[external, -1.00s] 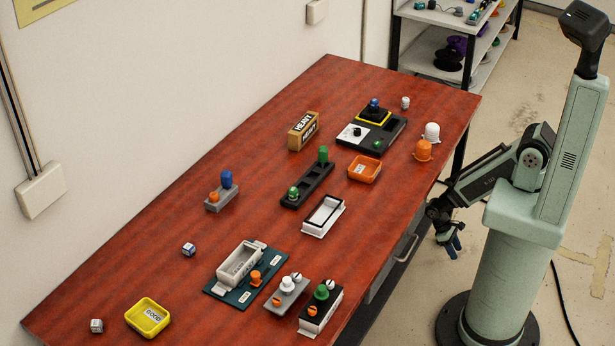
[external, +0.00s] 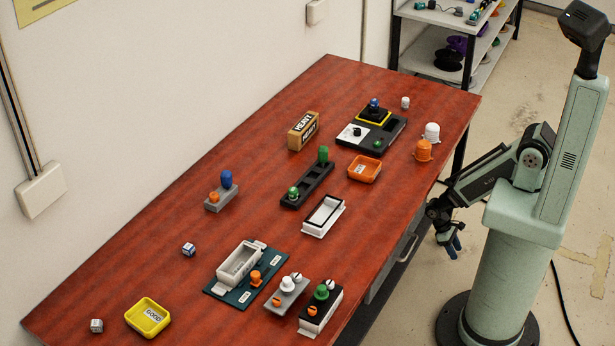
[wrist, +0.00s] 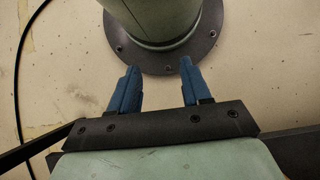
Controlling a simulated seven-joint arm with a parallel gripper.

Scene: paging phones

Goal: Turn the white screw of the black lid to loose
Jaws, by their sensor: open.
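The black lid (external: 313,324) lies on a white box at the front right of the table. It carries a green knob (external: 321,292), an orange screw (external: 312,311) and the white screw (external: 330,284) at its far end. The white screw is small here and its slot angle is hard to tell. My gripper (external: 453,246) hangs beside the table's right edge, well away from the lid. In the wrist view its blue fingers (wrist: 158,70) are apart with nothing between them. The lid does not show in the wrist view.
A grey lid (external: 284,300) with a white knob stands just left of the black lid. A teal board (external: 216,289) with a grey box lies beyond. An orange tray (external: 364,170) and orange and white domed pieces are near the right edge. My base stands on open floor.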

